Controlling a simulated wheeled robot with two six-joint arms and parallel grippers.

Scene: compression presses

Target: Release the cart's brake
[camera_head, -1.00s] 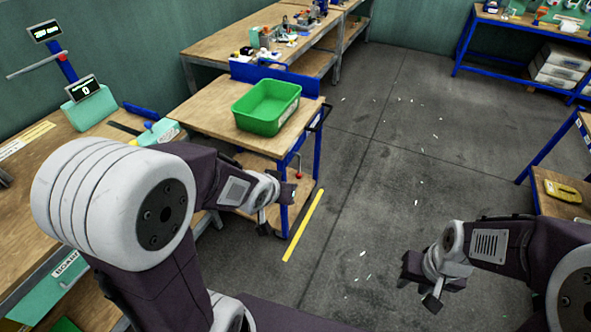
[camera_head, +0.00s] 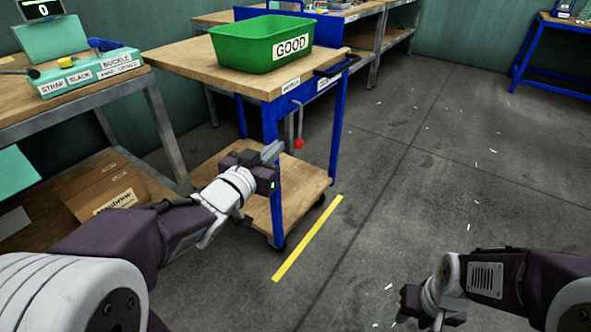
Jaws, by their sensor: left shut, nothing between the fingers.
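The cart (camera_head: 205,52) has a wooden top, blue legs and a low wooden shelf. Its brake lever is a thin grey rod ending in a red knob (camera_head: 299,143), hanging below the top near the right front leg. My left gripper (camera_head: 271,160) is shut and empty. In the picture it is in front of the cart's front leg, left of and slightly below the red knob, apart from it. Whether it touches the leg cannot be told. My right gripper (camera_head: 422,306) is low at the right, over the floor, far from the cart; its fingers are partly cut off.
A green bin (camera_head: 250,53) labelled GOOD stands on the cart. A workbench (camera_head: 105,82) with a teal device stands close at the left, a cardboard box (camera_head: 105,190) below it. A yellow floor line (camera_head: 308,237) runs beside the cart. Floor to the right is open.

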